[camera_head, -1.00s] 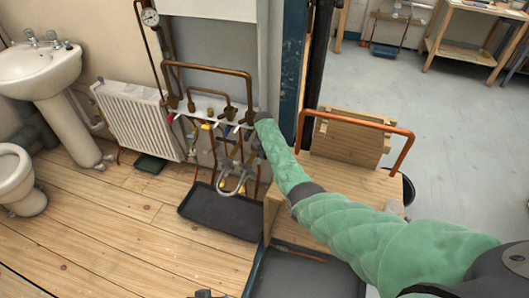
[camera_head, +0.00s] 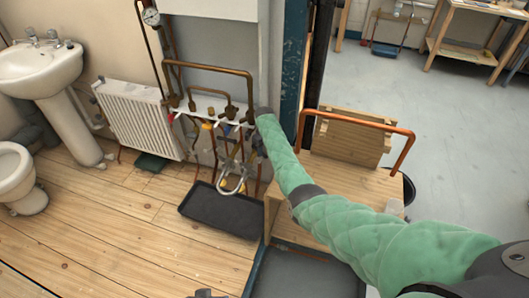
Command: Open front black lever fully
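The pipe assembly (camera_head: 205,112) stands against the back panel, with copper pipes and several small valves with coloured parts. The front black lever cannot be made out among the pipes and my gripper at this size. My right arm, in a green sleeve, reaches in from the right to the assembly's right side. My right gripper (camera_head: 233,182) is low in front of the pipes, its grey looped fingers pointing down. Whether it touches a lever or is open or shut is unclear. A small dark part at the bottom edge may be my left gripper (camera_head: 205,294).
A black tray (camera_head: 215,212) lies on the wooden floor below the pipes. A white radiator (camera_head: 135,118) and a sink (camera_head: 42,72) stand left. A wooden box (camera_head: 330,180) with a copper pipe (camera_head: 355,121) over it stands right, under my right arm.

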